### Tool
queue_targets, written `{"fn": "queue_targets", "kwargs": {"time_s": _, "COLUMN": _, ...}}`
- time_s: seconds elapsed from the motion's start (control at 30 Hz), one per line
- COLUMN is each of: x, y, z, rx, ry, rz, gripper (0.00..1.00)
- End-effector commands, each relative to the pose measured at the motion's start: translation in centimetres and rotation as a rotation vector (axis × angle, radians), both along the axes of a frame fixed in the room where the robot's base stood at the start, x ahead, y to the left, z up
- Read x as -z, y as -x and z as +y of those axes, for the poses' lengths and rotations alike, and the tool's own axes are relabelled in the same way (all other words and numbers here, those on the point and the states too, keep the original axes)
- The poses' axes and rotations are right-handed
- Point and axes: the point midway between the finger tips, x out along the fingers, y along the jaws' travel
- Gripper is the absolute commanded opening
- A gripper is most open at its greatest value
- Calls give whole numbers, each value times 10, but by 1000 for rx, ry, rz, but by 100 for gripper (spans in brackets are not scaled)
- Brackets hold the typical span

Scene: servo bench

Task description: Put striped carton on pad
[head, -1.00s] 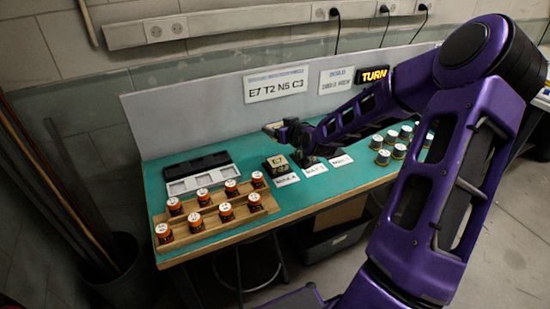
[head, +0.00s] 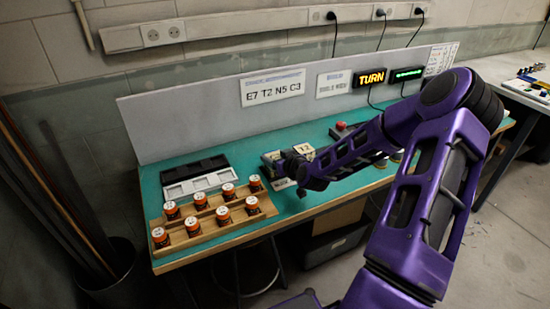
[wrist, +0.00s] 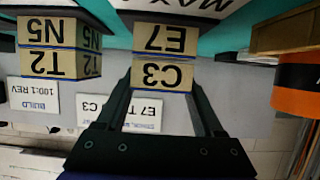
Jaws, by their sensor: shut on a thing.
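My gripper (wrist: 162,85) is shut on a tan carton (wrist: 162,75) marked C3, with blue-grey edge bands. The carton is directly above a similar carton (wrist: 165,38) marked E7; they look in contact. The wrist view is upside down. Beside them, a carton marked T2 (wrist: 47,62) sits on one marked N5 (wrist: 45,32). In the head view, my gripper (head: 290,160) is at the back middle of the green bench, left of the T2 carton (head: 304,150). My gripper partly hides the C3 and E7 stack there. I cannot tell which surface is the pad.
A sign (head: 272,88) reads E7 T2 N5 C3. A TURN display (head: 370,77) is lit. My arm crosses the bench's right side.

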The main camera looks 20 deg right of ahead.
Motion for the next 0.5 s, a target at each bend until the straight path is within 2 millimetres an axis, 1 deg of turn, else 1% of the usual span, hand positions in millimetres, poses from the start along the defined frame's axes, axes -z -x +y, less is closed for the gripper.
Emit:
{"fn": "queue_targets", "kwargs": {"time_s": 0.2, "x": 0, "y": 0, "z": 0, "rx": 0, "ry": 1, "rz": -2, "gripper": 13}}
{"fn": "queue_targets", "kwargs": {"time_s": 0.37, "x": 5, "y": 0, "z": 0, "rx": -1, "ry": 2, "rz": -2, "gripper": 13}}
{"fn": "queue_targets", "kwargs": {"time_s": 0.4, "x": 5, "y": 0, "z": 0, "rx": -1, "ry": 2, "rz": -2, "gripper": 71}}
{"fn": "queue_targets", "kwargs": {"time_s": 0.47, "x": 4, "y": 0, "z": 0, "rx": -1, "ry": 2, "rz": -2, "gripper": 82}}
{"fn": "queue_targets", "kwargs": {"time_s": 0.5, "x": 4, "y": 0, "z": 0, "rx": 0, "ry": 1, "rz": -2, "gripper": 89}}
